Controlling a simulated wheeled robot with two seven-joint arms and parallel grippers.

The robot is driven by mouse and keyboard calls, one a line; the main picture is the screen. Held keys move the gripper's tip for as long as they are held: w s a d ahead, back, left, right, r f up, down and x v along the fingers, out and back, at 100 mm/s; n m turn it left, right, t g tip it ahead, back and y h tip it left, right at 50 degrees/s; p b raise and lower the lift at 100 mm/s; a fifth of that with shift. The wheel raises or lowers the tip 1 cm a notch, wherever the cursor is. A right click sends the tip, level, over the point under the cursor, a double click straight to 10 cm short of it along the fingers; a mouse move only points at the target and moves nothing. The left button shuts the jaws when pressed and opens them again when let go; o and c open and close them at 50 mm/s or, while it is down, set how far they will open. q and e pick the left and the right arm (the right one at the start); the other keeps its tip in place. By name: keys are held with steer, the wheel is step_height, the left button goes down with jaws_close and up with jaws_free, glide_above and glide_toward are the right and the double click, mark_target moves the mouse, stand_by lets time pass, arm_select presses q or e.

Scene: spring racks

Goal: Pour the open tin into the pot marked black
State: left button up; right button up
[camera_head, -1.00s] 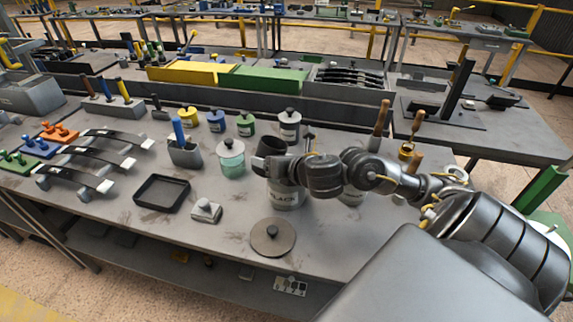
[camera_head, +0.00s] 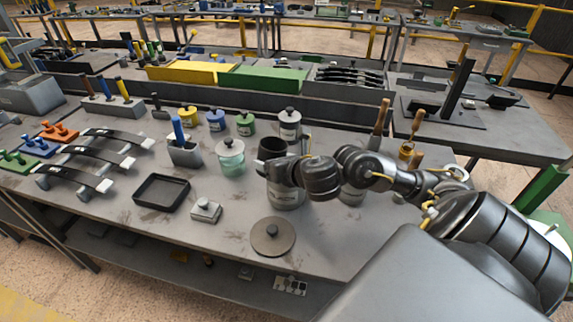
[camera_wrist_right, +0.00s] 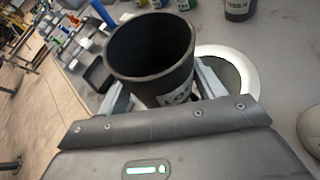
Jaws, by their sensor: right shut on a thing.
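The open tin (camera_head: 271,147) is a dark cup, nearly upright, held over the left back part of the pot. In the right wrist view the tin (camera_wrist_right: 150,60) has its mouth facing the camera; its inside is dark and I cannot tell if anything is in it. My right gripper (camera_wrist_right: 162,92) is shut on the tin, with one finger on each side. The pot marked black (camera_head: 287,196) stands below, partly covered by my right wrist. Its pale rim (camera_wrist_right: 250,68) shows behind the tin in the right wrist view. My left gripper is not in view.
A grey round lid (camera_head: 272,237) lies in front of the pot. A pale green lidded jar (camera_head: 230,160) stands close left. A black tray (camera_head: 161,193) and a small grey block (camera_head: 206,210) lie further left. Several lidded pots, including a white one (camera_head: 289,124), stand behind.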

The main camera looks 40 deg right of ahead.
steer(key=shift+n+h, duration=0.6)
steer(key=shift+n, duration=0.1)
steer(key=shift+r+p, duration=2.55)
steer(key=shift+p, duration=0.25)
steer(key=shift+a+f, duration=0.1)
steer(key=shift+a, duration=0.05)
